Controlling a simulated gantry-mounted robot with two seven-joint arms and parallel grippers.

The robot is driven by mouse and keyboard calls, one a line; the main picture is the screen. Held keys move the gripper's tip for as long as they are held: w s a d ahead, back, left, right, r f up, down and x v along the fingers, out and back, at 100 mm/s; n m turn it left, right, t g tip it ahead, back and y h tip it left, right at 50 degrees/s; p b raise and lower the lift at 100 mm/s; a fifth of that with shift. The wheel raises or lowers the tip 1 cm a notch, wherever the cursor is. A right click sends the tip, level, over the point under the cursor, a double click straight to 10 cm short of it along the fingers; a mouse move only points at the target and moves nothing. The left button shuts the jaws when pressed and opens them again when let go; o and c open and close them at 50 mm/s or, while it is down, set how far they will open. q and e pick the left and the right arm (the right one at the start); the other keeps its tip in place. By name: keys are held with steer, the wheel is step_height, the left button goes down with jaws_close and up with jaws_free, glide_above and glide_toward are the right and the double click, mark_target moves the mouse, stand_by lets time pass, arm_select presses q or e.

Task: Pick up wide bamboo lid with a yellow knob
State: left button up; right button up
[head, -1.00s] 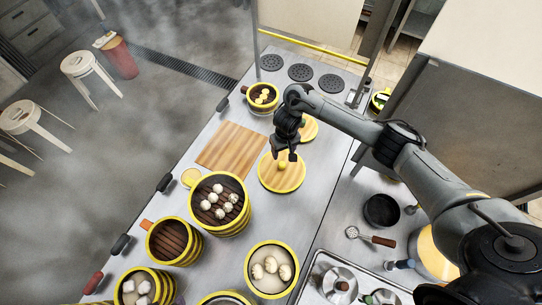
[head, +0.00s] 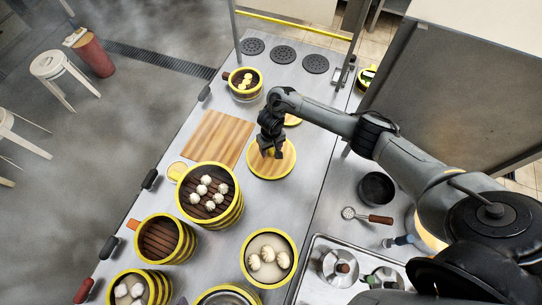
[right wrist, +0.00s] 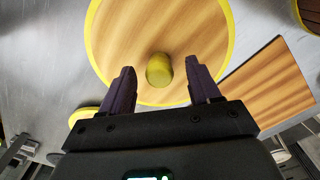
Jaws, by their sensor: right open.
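The wide bamboo lid (head: 284,168) with a yellow rim lies flat on the metal counter in the head view. My right gripper (head: 272,152) is over it and hides its knob there. In the right wrist view the lid (right wrist: 125,40) fills the upper middle, and its yellow knob (right wrist: 159,70) shows between the two fingertips. My right gripper (right wrist: 161,82) is open, with one finger on each side of the knob and a gap on both sides. I cannot tell the exact height of the fingertips against the knob. My left gripper does not show.
A second, smaller lid (head: 292,120) lies just behind, partly hidden by my arm. A wooden board (head: 216,137) lies to the left. Steamer towers with buns (head: 210,190) and dumplings (head: 269,257) stand nearer. A dark pot (head: 376,188) is at the right.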

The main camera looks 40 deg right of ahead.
mark_target(272, 149)
steer(key=shift+f, duration=0.55)
steer(key=shift+c, duration=0.4)
jaws_close()
steer(key=shift+r, duration=0.1)
steer(key=shift+r, duration=0.45)
steer(key=r, duration=0.1)
steer(key=r+p, duration=0.1)
steer(key=r, duration=0.1)
steer(key=shift+s+d+r, duration=0.15)
steer(key=shift+s+r, duration=0.05)
steer(key=shift+r, duration=0.05)
steer(key=s+d+r+p, duration=0.3)
steer(key=s+r, duration=0.3)
steer(key=s, duration=0.4)
steer(key=shift+s+d+r+p, duration=0.2)
steer(key=shift+s+d+p, duration=0.1)
steer(key=shift+d, duration=0.05)
